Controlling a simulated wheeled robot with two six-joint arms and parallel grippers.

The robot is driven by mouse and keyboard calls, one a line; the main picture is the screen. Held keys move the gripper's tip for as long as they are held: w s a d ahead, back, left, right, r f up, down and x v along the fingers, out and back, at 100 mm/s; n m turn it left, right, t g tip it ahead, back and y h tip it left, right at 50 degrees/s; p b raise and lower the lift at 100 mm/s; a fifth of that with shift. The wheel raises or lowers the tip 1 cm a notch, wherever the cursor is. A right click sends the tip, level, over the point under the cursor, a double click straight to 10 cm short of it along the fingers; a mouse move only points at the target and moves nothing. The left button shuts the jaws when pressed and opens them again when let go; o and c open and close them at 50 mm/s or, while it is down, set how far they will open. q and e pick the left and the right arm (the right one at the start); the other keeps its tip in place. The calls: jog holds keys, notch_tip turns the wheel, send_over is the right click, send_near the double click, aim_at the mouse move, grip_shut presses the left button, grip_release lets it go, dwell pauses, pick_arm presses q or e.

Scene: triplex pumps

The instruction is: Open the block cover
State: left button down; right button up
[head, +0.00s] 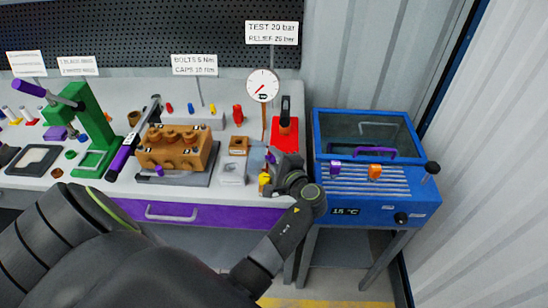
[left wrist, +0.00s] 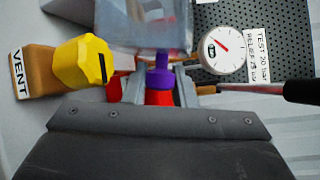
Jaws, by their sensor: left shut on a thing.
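The clear bluish block cover (head: 257,158) stands on the bench below the pressure gauge. It fills the top middle of the left wrist view (left wrist: 140,22), looking closed as far as I can tell. A purple knob (left wrist: 161,75) with a red part behind it shows just at the cover's near edge. My left gripper (left wrist: 160,90) has its grey fingers on both sides of this knob and is shut on it. In the head view the left gripper (head: 276,163) is at the cover's right side, partly hiding it. My right gripper is in neither view.
A yellow vent knob (left wrist: 82,62) is close beside the left gripper. The gauge (head: 263,85) and red hand pump (head: 285,135) stand behind it. The tan pump block (head: 176,148) is left; the blue bath (head: 375,185) is right.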

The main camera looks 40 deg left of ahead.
pick_arm(q)
jog(key=shift+s+a+r+n+h+p, duration=0.2)
jog(key=shift+r+n+h+p, duration=0.25)
jog(key=shift+r+p, duration=0.3)
jog(key=shift+a+n+p, duration=0.2)
jog(key=shift+n+p, duration=0.1)
jog(key=shift+n, duration=0.05)
jog(key=shift+h, duration=0.25)
jog(key=c, duration=1.2)
grip_release()
